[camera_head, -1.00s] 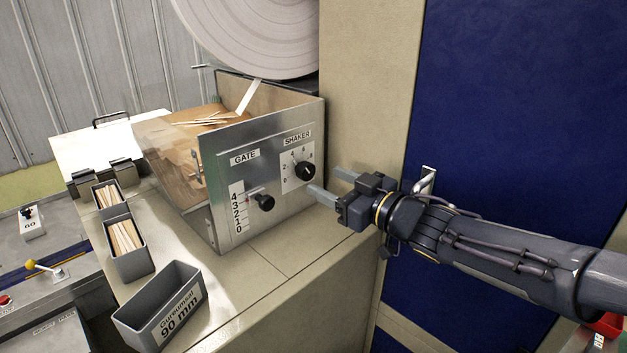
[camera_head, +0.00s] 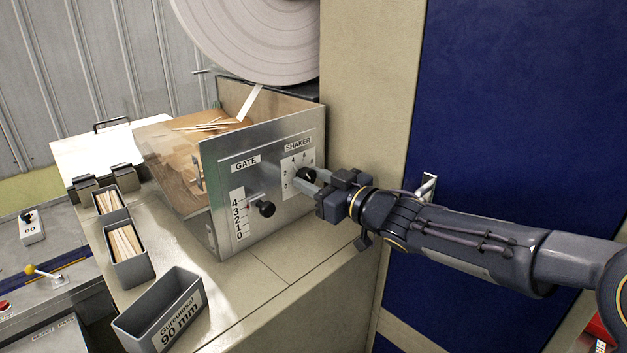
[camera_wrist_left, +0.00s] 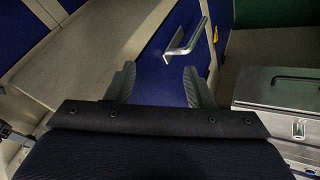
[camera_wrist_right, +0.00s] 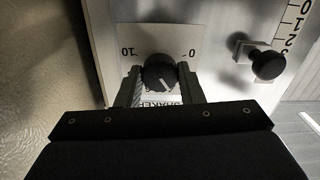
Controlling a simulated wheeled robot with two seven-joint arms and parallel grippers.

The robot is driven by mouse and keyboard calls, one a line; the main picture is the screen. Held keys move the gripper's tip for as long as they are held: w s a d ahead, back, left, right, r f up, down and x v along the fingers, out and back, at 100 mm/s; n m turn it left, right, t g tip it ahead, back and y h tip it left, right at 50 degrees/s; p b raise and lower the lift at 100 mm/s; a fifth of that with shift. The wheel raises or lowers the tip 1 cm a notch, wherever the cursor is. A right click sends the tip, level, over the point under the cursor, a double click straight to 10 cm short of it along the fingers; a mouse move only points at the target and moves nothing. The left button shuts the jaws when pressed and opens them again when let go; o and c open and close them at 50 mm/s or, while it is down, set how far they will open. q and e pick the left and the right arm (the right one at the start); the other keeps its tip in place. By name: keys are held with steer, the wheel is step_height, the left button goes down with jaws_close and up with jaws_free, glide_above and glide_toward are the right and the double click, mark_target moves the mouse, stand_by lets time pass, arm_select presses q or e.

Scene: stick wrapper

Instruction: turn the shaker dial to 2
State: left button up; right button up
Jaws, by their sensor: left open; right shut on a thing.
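The black shaker dial (camera_head: 306,176) sits on the metal front panel under the SHAKER label (camera_head: 298,145). My right gripper (camera_head: 314,184) is at the dial with its fingers on both sides, shut on it. In the right wrist view the dial (camera_wrist_right: 159,73) is between the two fingertips, with 10 and 0 marked at the sides of its plate. A white line shows on the dial's face; the number it points to is hidden. My left gripper (camera_wrist_left: 157,85) is open and empty in the left wrist view; it is not in the head view.
The black gate knob (camera_head: 263,209) is on the same panel, left of the dial, beside a scale. Sticks lie in the hopper (camera_head: 205,125) behind the panel. Grey bins (camera_head: 160,310) stand on the counter at left. A blue door (camera_head: 520,110) with a handle is at right.

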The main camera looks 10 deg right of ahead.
steer(key=shift+n, duration=0.3)
steer(key=shift+c, duration=0.4)
steer(key=shift+n+b, duration=0.4)
steer(key=shift+n, duration=0.8)
steer(key=shift+n+b, duration=0.45)
steer(key=shift+n, duration=1.35)
steer(key=o, duration=1)
steer(key=shift+r, duration=0.15)
